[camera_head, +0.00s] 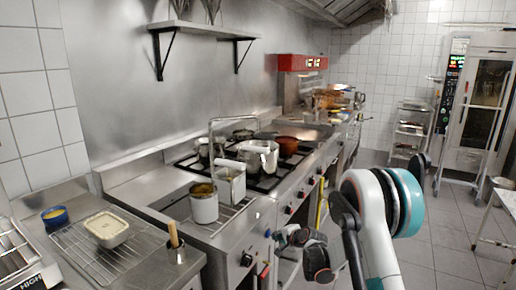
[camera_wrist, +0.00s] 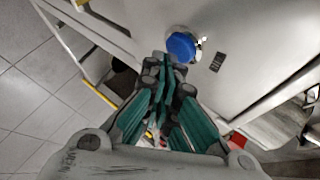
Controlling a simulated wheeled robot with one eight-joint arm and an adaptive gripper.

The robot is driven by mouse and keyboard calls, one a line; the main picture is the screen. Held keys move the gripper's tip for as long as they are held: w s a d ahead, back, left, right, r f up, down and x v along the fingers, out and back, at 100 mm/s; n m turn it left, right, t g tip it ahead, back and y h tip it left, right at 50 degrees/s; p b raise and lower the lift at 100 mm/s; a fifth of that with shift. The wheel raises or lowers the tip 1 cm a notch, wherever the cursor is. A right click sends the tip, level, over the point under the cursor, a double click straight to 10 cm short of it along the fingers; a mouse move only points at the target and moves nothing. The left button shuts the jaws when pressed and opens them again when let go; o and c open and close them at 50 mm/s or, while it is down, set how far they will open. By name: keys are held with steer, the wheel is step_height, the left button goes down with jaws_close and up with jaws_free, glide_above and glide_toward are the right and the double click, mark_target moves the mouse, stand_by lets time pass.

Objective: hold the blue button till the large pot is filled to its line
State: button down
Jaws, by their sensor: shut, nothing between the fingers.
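The blue button (camera_wrist: 181,46) is round and sits on a pale front panel in the wrist view, with a bright rim at its right. In the head view it shows as a small blue spot (camera_head: 268,233) on the counter front. My gripper (camera_wrist: 172,62) is shut and empty, its fingertips at the button's lower edge in the picture. I cannot tell whether they touch it. In the head view my gripper (camera_head: 281,238) is beside the button. A large metal pot (camera_head: 259,157) stands on the stove. Its fill line and water level cannot be made out.
A smaller pot (camera_head: 204,206) with brownish contents and a boxy metal container (camera_head: 231,184) stand in front of the stove. A red-handled knob (camera_head: 264,271) is low on the counter front. A thin pipe (camera_head: 233,119) arches over the stove. The tiled floor (camera_head: 430,240) at right is largely clear.

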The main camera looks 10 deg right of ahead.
steer(key=shift+s+d, duration=0.25)
steer(key=shift+d, duration=0.1)
steer(key=s+d, duration=0.1)
steer(key=d, duration=0.1)
steer(key=s+d, duration=0.2)
stand_by(0.6)
steer(key=s+a+r+n+g+h, duration=0.1)
steer(key=s+a+r+n, duration=0.15)
steer(key=s+r, duration=0.75)
steer(key=s+a+r+n+g+h, duration=0.1)
steer(key=s+r+n, duration=0.3)
steer(key=s+r, duration=0.6)
steer(key=s+d+r+n+g+h, duration=0.1)
steer(key=s+n, duration=0.5)
steer(key=s, duration=2)
steer(key=shift+s+d+r+g+h, duration=0.15)
steer(key=shift+r+g+h, duration=0.35)
steer(key=shift+r, duration=0.2)
